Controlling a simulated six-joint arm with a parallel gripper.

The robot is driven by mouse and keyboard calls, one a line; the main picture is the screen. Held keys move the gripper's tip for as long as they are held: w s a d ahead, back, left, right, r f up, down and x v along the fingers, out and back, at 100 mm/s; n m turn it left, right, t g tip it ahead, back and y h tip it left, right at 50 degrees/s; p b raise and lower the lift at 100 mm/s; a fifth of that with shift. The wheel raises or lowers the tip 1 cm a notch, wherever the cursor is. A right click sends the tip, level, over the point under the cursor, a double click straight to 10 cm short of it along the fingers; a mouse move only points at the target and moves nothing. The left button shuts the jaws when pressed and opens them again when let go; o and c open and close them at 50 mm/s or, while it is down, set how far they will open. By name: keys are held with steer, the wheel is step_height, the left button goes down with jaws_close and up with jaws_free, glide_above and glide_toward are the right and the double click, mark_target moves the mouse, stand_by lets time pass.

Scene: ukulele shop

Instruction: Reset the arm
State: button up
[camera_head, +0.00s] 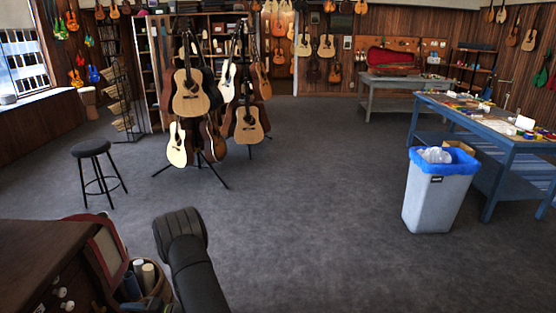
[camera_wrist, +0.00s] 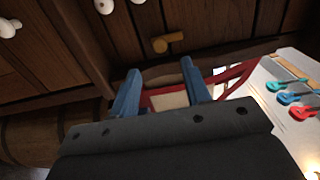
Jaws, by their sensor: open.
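My arm (camera_head: 190,262) shows at the bottom left of the head view, beside a dark wooden cabinet (camera_head: 40,255). Beyond the fingers are the cabinet's dark wood front (camera_wrist: 60,50) with pale round knobs and a red-framed panel (camera_wrist: 222,82).
A bin holding rolled items (camera_head: 148,278) stands between cabinet and arm. A black stool (camera_head: 92,150) is at left, guitars on a stand (camera_head: 205,185) behind it. A grey bin (camera_head: 432,205) and blue workbench (camera_head: 480,115) are at right. The carpeted middle floor is clear.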

mark_target(105, 310)
steer(key=a, duration=0.7)
steer(key=shift+a, duration=0.35)
steer(key=m, duration=0.4)
steer(key=shift+d, duration=0.1)
steer(key=m, duration=0.9)
steer(key=shift+m, duration=2.2)
